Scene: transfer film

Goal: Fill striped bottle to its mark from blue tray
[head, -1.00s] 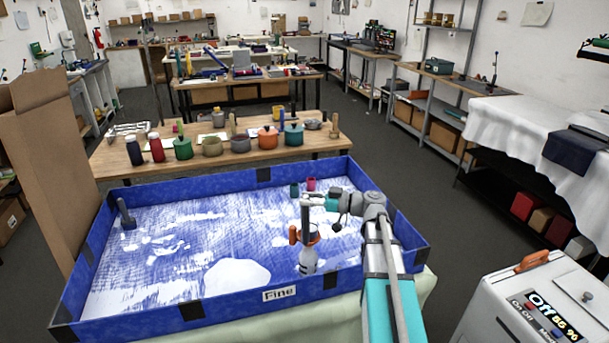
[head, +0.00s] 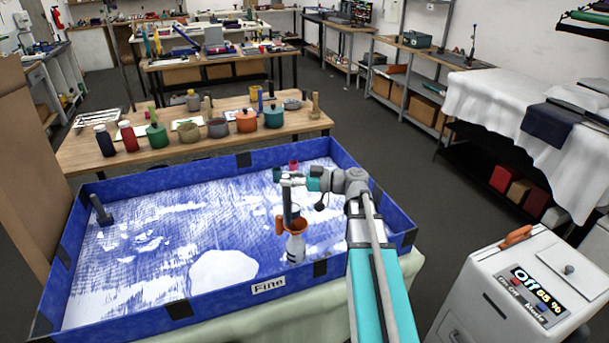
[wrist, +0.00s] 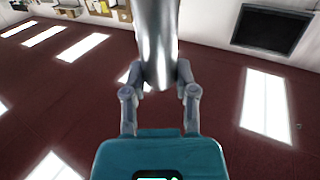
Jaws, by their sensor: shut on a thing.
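My gripper (head: 290,182) is shut on a long grey tool (head: 287,205), held upright. In the wrist view the tool shows as a smooth metallic shaft (wrist: 157,45) between the two fingers. Its lower end comes down at an orange funnel-like piece (head: 296,224); whether they touch is unclear. The orange piece sits at the top of a pale bottle (head: 295,250) with a dark band, near the front wall inside the blue tray (head: 225,295). The bottle looks upright. Its fill level and mark are too small to read. White, streaked material (head: 222,272) lies over the tray floor.
A dark upright tool (head: 101,212) stands at the tray's left. A teal cup (head: 278,174) and pink cup (head: 293,165) are by the back wall. A wooden table (head: 85,150) with pots stands behind.

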